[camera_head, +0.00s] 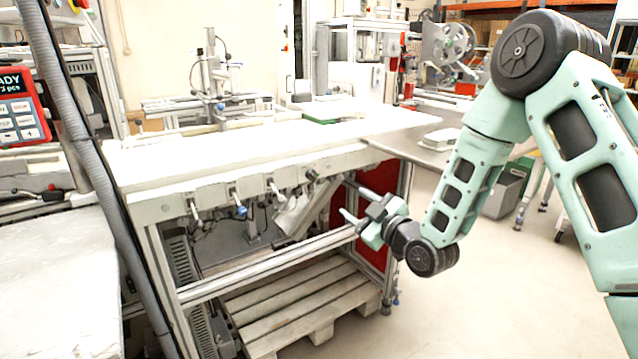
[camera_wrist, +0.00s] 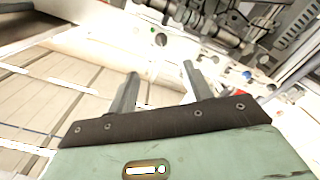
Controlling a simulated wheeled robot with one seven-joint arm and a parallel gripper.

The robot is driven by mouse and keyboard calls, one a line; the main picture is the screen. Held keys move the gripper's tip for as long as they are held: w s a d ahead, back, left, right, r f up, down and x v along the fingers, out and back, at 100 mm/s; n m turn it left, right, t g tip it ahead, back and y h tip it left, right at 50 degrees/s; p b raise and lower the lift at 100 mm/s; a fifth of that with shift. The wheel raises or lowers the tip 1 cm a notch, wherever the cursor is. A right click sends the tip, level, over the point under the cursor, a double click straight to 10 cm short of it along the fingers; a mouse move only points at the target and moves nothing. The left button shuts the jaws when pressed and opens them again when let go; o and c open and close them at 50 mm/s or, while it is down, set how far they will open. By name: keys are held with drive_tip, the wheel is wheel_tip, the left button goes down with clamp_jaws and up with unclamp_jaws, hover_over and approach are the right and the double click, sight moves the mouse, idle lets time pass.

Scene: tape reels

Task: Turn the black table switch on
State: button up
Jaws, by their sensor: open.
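A small dark round knob (camera_head: 311,175), which looks like the black table switch, sits on the front edge of the white worktable (camera_head: 250,155), at the right end of a row of levers. A dark round knob also shows in the wrist view (camera_wrist: 161,40), beyond the fingertips, beside a small green dot. Whether it is on or off cannot be told. My gripper (camera_head: 354,203) is open and empty, right of and slightly below the knob, apart from it. Its two fingers also show in the wrist view (camera_wrist: 160,71), pointing toward the table front.
Several levers, one with a blue part (camera_head: 240,211), hang along the table's front edge. A wooden pallet (camera_head: 310,310) lies beneath the table frame. A metal side surface (camera_head: 415,150) juts out at the right. A grey hose (camera_head: 75,130) runs down the left.

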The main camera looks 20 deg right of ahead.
sight(315, 178)
drive_tip(key=p+x, duration=0.1)
drive_tip(key=x, duration=1.6)
drive_tip(key=c, duration=1)
